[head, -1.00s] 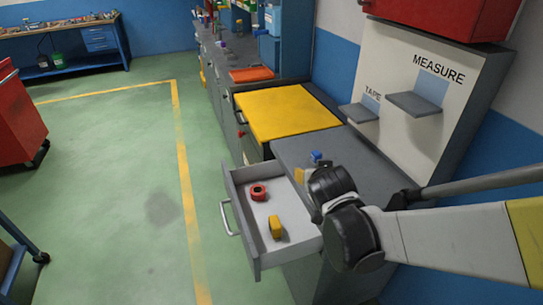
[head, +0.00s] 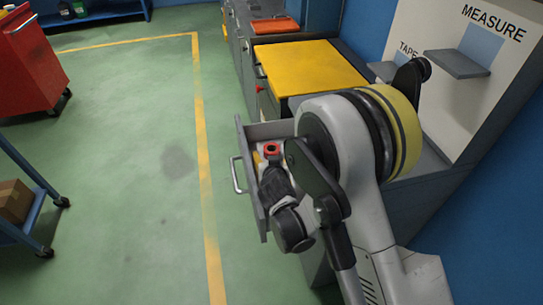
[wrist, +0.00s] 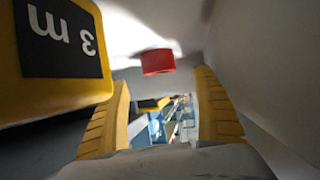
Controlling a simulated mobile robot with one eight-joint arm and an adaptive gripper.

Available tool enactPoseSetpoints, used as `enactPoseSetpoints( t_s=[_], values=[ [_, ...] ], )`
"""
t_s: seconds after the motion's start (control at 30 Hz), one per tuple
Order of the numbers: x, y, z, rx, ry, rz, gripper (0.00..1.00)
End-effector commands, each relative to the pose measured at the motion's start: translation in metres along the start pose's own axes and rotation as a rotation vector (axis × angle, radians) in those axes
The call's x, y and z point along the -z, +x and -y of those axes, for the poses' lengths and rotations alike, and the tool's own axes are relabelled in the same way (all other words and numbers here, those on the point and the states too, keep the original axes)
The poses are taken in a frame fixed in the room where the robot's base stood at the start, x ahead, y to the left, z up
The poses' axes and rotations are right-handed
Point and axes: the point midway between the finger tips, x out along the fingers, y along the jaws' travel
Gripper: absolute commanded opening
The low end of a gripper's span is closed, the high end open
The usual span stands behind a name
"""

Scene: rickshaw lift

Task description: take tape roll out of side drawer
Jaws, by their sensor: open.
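The red tape roll (head: 272,149) lies in the open side drawer (head: 250,203), partly covered by my arm in the head view. In the wrist view the red roll (wrist: 157,62) is just beyond the fingertips, between their lines. My gripper (wrist: 163,78) is open, its two yellow fingers apart with nothing between them. It is inside or at the drawer, pointing at the roll. A yellow tape measure with a black label (wrist: 62,40) is close beside the left finger. In the head view my arm hides most of the drawer's inside.
A grey drawer wall (wrist: 268,75) runs close to the right finger. Shelves marked TAPE (head: 383,71) and MEASURE (head: 457,64) stand on the back panel. A yellow-topped cabinet (head: 310,67) stands behind the drawer.

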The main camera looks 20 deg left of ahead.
Motion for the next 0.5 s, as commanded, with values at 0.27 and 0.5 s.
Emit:
enactPoseSetpoints(
  t_s=[0.27, 0.5],
  values=[
    [0.002, 0.026, -0.001, -0.002, 0.001, 0.0, 0.79],
    [0.001, 0.06, -0.001, -0.002, 0.0, 0.0, 0.79]
  ],
)
